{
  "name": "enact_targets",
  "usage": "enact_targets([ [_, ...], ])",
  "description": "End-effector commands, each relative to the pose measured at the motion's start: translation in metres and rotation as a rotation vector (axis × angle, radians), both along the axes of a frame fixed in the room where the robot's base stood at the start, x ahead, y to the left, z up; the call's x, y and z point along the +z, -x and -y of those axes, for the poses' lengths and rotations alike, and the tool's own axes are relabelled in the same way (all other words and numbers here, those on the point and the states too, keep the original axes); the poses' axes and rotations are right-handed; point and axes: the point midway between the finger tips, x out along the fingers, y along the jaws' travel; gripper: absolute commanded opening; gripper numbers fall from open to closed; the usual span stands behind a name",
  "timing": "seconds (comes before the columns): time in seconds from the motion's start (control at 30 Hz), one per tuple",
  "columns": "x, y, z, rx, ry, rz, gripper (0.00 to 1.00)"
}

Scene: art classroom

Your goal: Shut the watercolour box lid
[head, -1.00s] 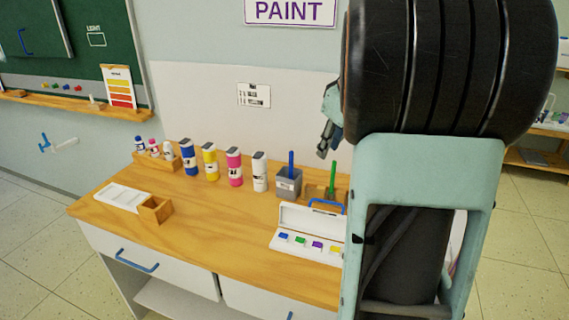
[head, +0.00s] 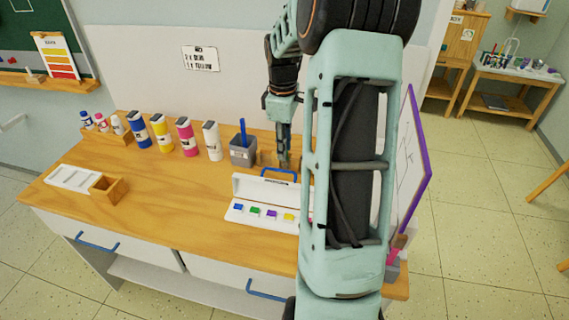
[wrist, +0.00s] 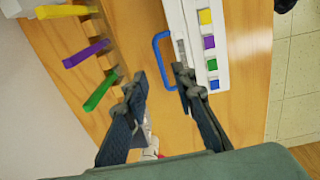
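The white watercolour box (head: 236,218) stands open on the wooden desk, with a row of coloured paint pans in it. Its lid (head: 250,187) stands raised at the back, with a blue handle (head: 278,171) on it. My gripper (head: 283,164) points down just behind the lid, close to the handle. In the wrist view my gripper (wrist: 159,77) is open and empty. The blue handle (wrist: 157,52) lies just ahead of the fingertips, and the box (wrist: 222,62) is at the upper right. My arm hides the box's right end in the head view.
A grey cup (head: 242,154) with a blue brush stands left of my gripper, and several paint bottles (head: 185,137) line the desk's back. Brushes, including a green one (wrist: 100,92), lie near the left finger in the wrist view. The desk's front middle (head: 165,215) is clear.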

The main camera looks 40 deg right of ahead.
Motion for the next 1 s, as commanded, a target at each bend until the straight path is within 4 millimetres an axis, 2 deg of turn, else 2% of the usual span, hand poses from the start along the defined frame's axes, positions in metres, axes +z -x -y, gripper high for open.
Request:
enact_targets([
  [0.03, -0.012, 0.001, 0.0, 0.001, -0.003, -0.004, 0.24],
  [0.2, -0.044, 0.0, 0.001, -0.001, -0.002, -0.003, 0.24],
  [0.4, -0.067, -0.002, 0.002, 0.0, -0.001, -0.001, 0.24],
  [0.8, -0.074, -0.003, 0.002, -0.001, 0.0, 0.001, 0.23],
  [1.0, -0.074, -0.003, 0.003, -0.001, 0.001, 0.001, 0.01],
])
